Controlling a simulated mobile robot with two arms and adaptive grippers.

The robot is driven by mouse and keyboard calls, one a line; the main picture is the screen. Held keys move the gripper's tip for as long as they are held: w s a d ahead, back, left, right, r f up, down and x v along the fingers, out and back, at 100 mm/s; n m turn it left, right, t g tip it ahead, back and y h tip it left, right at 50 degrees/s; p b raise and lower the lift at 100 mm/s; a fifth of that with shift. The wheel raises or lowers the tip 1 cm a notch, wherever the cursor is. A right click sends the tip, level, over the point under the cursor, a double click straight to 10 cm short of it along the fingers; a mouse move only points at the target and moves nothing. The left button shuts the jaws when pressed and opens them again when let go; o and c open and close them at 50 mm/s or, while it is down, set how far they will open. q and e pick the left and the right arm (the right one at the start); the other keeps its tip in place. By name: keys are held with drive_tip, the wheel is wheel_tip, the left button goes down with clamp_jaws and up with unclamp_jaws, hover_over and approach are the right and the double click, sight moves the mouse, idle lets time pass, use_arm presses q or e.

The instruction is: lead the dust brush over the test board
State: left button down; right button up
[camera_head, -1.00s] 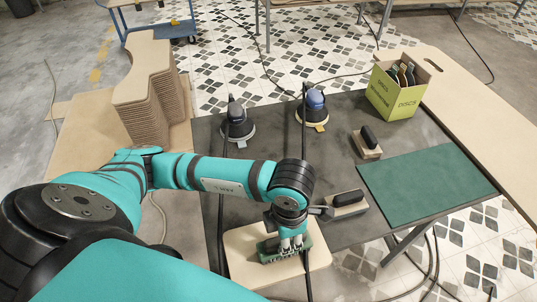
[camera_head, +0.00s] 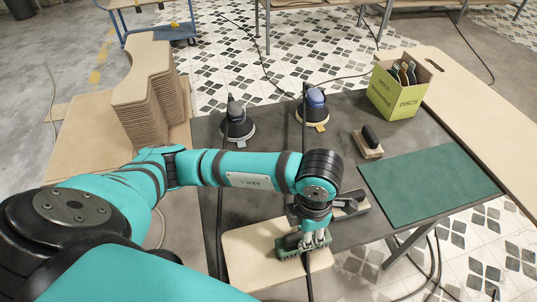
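The test board (camera_head: 250,262) is a pale wooden board with rounded corners, lying at the front of the dark table. The dust brush (camera_head: 290,249) is green with a toothed-looking lower edge. It is over the right half of the board, near the board's right edge. My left gripper (camera_head: 315,239) points down and is shut on the dust brush from above. Whether the bristles touch the board is hard to tell. My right gripper is not in view.
A sanding block (camera_head: 352,205) sits just behind my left gripper, partly hidden by it. Another block (camera_head: 368,143) and a green mat (camera_head: 427,184) lie to the right. Two sanders (camera_head: 238,124) (camera_head: 316,105) with cables, a disc box (camera_head: 396,92) and stacked curved boards (camera_head: 145,95) stand farther back.

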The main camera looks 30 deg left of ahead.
use_arm(q)
drive_tip(key=shift+w+d, duration=0.15)
drive_tip(key=shift+w+d+f+b, duration=0.15)
drive_tip(key=shift+w+d+b, duration=0.8)
drive_tip(key=shift+w, duration=0.2)
drive_tip(key=shift+w+r+p, duration=0.1)
drive_tip(key=shift+r+p, duration=0.3)
drive_tip(key=shift+r, duration=0.4)
drive_tip(key=shift+r, duration=0.15)
